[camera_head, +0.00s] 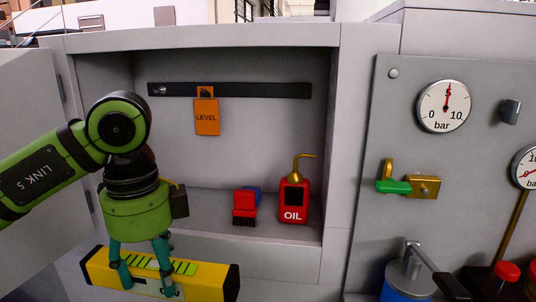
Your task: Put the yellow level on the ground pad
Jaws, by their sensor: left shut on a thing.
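The yellow level (207,287) has black ends and green markings on its top, and shows at the bottom left of the head view. My left gripper (147,287) comes down over it from above, with its teal fingers shut on the level's body. The level is held roughly horizontal in front of the open cabinet, and its lower edge is partly cut off by the frame. I do not see the ground pad. My right gripper is not in view.
The open cabinet (332,150) holds a red oil can (293,202), a red brush (244,207) and an orange LEVEL tag (207,117) on a black rail. Its door (35,110) stands open at left.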

